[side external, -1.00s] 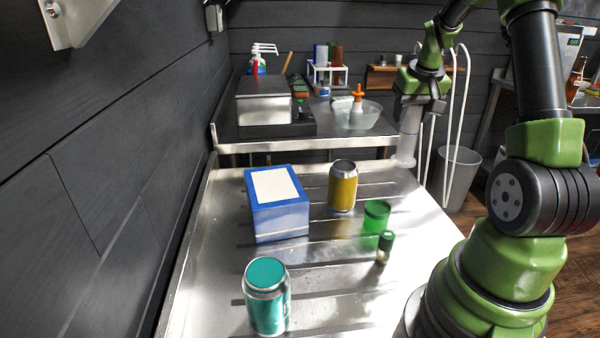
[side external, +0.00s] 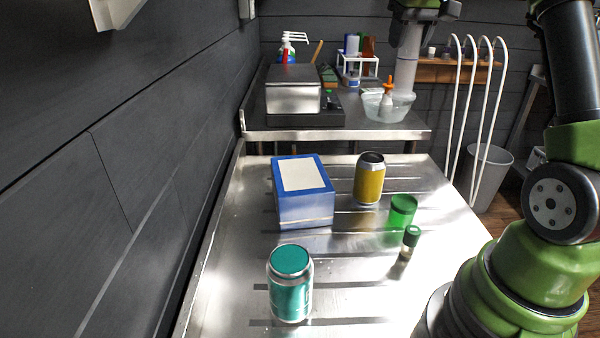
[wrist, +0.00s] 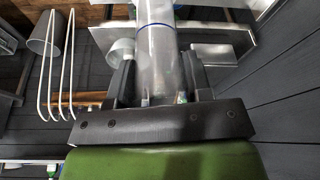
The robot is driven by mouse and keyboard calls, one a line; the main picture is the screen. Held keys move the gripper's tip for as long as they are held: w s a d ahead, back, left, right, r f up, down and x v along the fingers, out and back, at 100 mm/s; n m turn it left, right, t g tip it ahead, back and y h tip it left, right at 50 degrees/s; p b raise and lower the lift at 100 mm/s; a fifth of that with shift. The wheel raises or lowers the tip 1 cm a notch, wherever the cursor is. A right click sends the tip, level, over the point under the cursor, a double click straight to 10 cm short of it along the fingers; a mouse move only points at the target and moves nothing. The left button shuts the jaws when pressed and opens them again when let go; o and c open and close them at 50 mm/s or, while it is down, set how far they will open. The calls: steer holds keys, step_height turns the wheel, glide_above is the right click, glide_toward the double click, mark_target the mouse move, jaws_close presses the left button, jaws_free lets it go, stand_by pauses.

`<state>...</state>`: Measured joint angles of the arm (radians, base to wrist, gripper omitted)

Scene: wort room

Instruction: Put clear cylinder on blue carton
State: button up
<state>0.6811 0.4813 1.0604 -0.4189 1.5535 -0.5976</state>
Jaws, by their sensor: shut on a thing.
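The clear cylinder (side external: 405,75) is a tall, pale, see-through tube. My gripper (side external: 408,38) is shut on its upper part and holds it upright, high near the back of the steel table. The wrist view shows the cylinder (wrist: 157,50) between the two dark fingers of my gripper (wrist: 158,72). The blue carton (side external: 306,210) stands on the table, left of the middle, with a white panel on its top. Nothing lies on it. The cylinder is well apart from the carton, behind it and to the right.
A yellow can (side external: 369,183), a green cup (side external: 402,210) and a small green-capped vial (side external: 410,243) stand right of the carton. A teal can (side external: 290,288) stands in front. A back bench holds a scale (side external: 293,97) and a clear tub (side external: 388,106). A dark wall runs along the left.

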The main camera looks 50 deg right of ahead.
steer(key=w+a+n+y, duration=0.1)
steer(key=w+a+n, duration=0.2)
steer(key=w+a, duration=0.45)
steer(key=w+a+n+y, duration=0.1)
steer(key=w+a+n, duration=0.25)
steer(key=a, duration=0.75)
steer(key=s+x, duration=0.1)
steer(key=x, duration=0.6)
steer(key=s+f+x, duration=0.1)
steer(key=s+x, duration=0.1)
steer(key=x, duration=0.6)
steer(key=shift+d+t, duration=0.3)
steer(key=shift+d, duration=0.05)
steer(key=shift+w, duration=0.1)
steer(key=o, duration=1.2)
